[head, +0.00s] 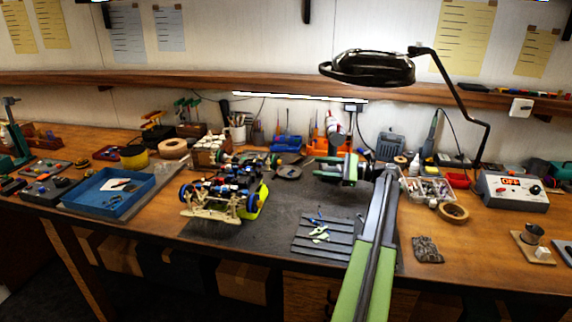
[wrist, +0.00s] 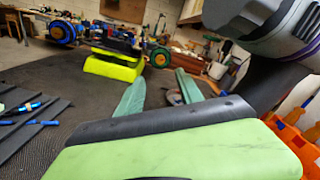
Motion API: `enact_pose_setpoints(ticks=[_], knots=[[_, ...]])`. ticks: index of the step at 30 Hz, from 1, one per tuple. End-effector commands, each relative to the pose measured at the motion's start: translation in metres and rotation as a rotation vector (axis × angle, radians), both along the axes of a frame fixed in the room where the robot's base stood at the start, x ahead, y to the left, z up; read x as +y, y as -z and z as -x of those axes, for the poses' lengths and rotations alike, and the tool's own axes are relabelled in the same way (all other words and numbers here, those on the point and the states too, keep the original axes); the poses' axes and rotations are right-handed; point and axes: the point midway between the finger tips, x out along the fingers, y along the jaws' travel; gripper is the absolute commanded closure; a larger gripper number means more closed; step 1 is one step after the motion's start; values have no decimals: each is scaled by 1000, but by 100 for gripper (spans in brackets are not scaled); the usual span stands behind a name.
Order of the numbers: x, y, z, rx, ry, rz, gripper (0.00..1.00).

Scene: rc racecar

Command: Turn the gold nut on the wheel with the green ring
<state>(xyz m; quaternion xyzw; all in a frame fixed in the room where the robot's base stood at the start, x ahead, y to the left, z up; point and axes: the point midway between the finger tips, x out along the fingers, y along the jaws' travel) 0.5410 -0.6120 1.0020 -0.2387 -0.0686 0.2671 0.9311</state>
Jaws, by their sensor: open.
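The racecar (head: 222,190) sits raised on a yellow-green stand (wrist: 112,67) on a dark mat. The wheel with the green ring (wrist: 160,57) faces me in the wrist view, with a small gold nut (wrist: 160,59) at its centre. My gripper (wrist: 158,92) is open and empty. Its two green fingers point towards that wheel, which appears between and beyond the tips with a gap left. In the head view my gripper (head: 318,168) is to the right of the car, above the mat. The nut is too small to make out there.
A blue-ringed wheel (wrist: 62,31) is on the same car. A blue tray (head: 108,192) is at left. A lamp (head: 367,68) hangs above. Mat between gripper and car is mostly clear.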

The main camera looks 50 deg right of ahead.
Motion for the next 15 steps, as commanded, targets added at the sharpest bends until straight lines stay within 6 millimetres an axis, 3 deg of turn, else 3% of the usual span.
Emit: enact_pose_setpoints(ticks=[9, 15], knots=[[44, 0, -69, 0, -2, 1, 57], [63, 0, -100, -1, -1, 1, 57]])
